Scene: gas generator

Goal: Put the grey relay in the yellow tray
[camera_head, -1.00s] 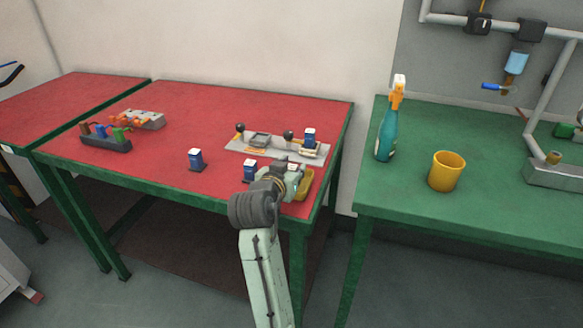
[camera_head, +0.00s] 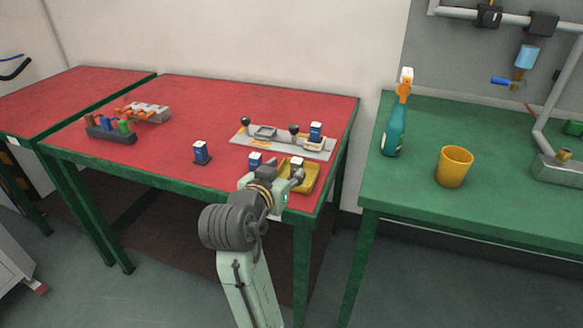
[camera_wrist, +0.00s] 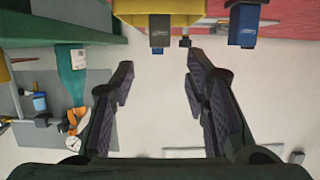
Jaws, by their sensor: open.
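The yellow tray (camera_head: 311,181) is at the front right corner of the red table, partly hidden by my gripper (camera_head: 288,180). The grey relay (camera_head: 296,164), with a pale top, appears to stand in the tray. In the wrist view, the grey relay (camera_wrist: 163,30) shows against the yellow tray (camera_wrist: 130,10) at the top edge. My gripper (camera_wrist: 160,62) is open there, with nothing between its fingers. The relay lies beyond the fingertips, apart from them.
A blue relay (camera_head: 255,160) stands just left of the tray, another blue relay (camera_head: 201,152) farther left. Behind is a grey panel (camera_head: 270,143) with black-knobbed levers and a blue relay (camera_head: 315,132). The green table (camera_head: 400,190) holds a spray bottle (camera_head: 394,130) and yellow cup (camera_head: 454,167).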

